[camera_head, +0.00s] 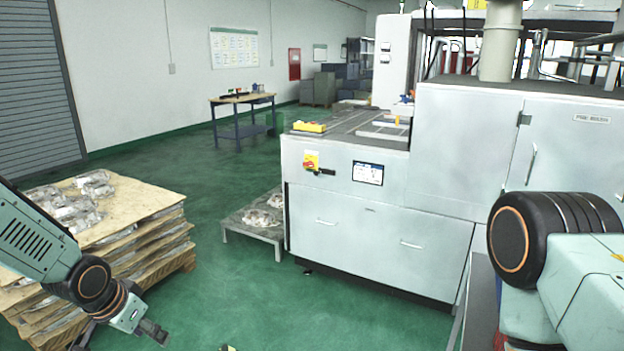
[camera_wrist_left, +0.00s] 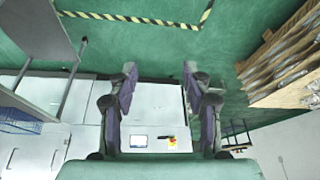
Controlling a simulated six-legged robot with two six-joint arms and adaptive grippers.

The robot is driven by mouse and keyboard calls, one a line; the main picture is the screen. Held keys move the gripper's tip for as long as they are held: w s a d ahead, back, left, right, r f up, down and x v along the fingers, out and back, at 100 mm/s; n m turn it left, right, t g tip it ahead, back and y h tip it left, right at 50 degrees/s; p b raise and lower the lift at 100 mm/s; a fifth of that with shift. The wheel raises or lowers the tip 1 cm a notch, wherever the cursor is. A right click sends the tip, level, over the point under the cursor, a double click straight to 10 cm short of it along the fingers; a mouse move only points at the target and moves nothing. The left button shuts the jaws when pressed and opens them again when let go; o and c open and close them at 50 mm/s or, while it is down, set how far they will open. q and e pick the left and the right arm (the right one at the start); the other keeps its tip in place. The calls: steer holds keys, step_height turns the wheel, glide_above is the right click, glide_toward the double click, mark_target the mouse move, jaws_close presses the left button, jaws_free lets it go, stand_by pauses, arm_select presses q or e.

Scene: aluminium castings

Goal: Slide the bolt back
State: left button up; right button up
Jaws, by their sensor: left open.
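A small dark bolt or handle (camera_head: 321,172) sits on the white machine's front, beside a yellow plate with a red knob (camera_head: 310,161). In the left wrist view the yellow and red switch (camera_wrist_left: 172,142) shows small, beyond the fingers, with a dark bit beside it. My left gripper (camera_head: 146,327) is low at the left in the head view, well short of the machine. In the left wrist view my left gripper (camera_wrist_left: 160,72) is open, its two fingers apart with nothing between them. My right gripper is out of the picture; only my right arm shows.
The white machine (camera_head: 375,235) has a small screen (camera_head: 367,173) right of the switch. A stack of wooden boards with castings (camera_head: 150,200) stands close to my left arm. A low rack with castings (camera_head: 250,222) stands left of the machine.

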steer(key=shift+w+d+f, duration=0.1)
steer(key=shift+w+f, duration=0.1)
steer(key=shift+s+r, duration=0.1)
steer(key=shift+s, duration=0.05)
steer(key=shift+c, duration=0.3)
